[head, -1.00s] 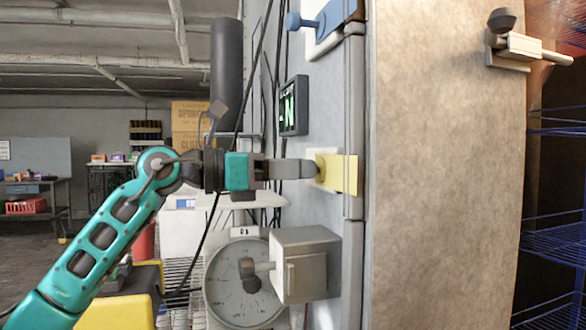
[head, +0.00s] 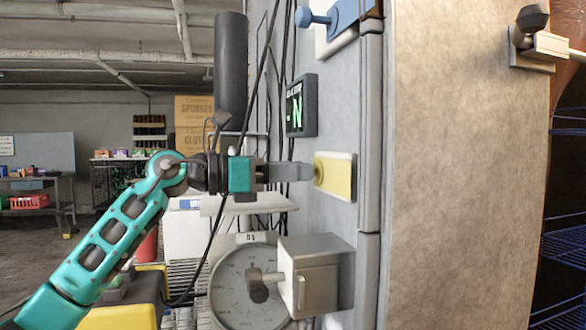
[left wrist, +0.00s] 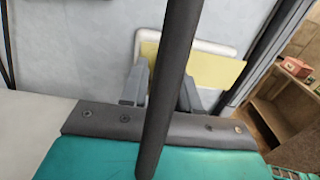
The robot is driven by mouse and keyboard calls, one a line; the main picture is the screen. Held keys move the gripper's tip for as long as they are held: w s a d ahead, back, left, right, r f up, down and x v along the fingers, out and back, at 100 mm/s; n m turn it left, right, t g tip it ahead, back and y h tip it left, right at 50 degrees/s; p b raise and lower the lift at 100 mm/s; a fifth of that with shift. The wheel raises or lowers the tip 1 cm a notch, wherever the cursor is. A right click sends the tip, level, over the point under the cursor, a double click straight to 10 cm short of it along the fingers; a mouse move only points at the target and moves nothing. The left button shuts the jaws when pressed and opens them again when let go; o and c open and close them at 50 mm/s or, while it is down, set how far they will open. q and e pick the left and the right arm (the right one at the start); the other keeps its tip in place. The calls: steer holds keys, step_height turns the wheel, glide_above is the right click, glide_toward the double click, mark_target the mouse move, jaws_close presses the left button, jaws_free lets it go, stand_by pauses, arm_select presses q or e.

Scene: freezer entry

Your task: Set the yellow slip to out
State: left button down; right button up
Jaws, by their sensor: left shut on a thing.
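The yellow slip (head: 338,178) is a flat yellow plate in front of a white backing plate (head: 351,156) on the grey wall. My left gripper (head: 314,172) comes in from the left, level, and is shut at the slip's left end. The fingertips hide the exact grip there. In the left wrist view the slip (left wrist: 205,72) lies across the two fingers, with the white backing (left wrist: 190,43) showing along its top. A dark bar crosses that view and hides the middle of the grip. My right gripper is not in view.
A dark display (head: 301,107) is above the slip, and a blue lever (head: 340,15) above that. A grey metal box (head: 318,275) and a round dial (head: 243,290) are below. A beige door panel (head: 460,170) stands to the right. Dark cables hang behind my gripper.

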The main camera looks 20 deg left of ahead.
arm_select(q)
steer(key=c, duration=1)
jaws_free()
steer(key=shift+w+a, duration=0.2)
steer(key=shift+o, duration=0.8)
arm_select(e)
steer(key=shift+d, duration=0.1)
arm_select(q)
steer(key=b+v, duration=0.2)
steer(key=v, duration=1.1)
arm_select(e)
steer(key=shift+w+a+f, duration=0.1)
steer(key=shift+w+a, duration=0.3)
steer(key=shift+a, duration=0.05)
arm_select(q)
steer(key=shift+s+d, duration=0.1)
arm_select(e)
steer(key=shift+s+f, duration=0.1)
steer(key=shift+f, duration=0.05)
